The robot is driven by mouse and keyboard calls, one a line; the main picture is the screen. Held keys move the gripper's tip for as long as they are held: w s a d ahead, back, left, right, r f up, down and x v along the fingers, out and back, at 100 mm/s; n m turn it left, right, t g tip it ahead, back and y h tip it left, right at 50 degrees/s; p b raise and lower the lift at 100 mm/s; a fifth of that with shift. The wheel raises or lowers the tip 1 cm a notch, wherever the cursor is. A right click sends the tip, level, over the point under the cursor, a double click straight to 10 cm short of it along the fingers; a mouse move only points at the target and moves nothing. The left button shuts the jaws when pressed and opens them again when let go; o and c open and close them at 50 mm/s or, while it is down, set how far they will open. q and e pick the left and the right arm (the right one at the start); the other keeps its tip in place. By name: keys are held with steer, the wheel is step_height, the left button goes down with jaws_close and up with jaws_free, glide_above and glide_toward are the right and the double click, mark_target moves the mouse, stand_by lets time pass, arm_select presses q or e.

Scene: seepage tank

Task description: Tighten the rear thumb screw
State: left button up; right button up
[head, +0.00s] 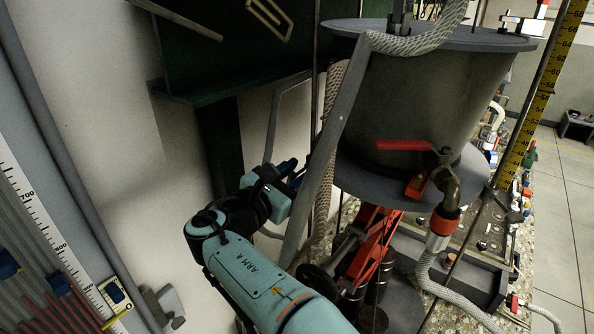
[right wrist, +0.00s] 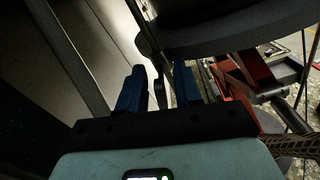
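I cannot pick out that screw with certainty in either view. My left gripper is not in view.
A grey slanted bar (head: 325,160) and braided hose (head: 425,43) run close by my right gripper. A red frame (head: 372,245) stands under the tank. A red-handled valve (head: 405,145) is on its front. The pale wall (head: 105,110) is at left.

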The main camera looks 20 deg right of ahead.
steer(key=shift+w+d, duration=0.15)
steer(key=shift+d, duration=0.1)
jaws_close()
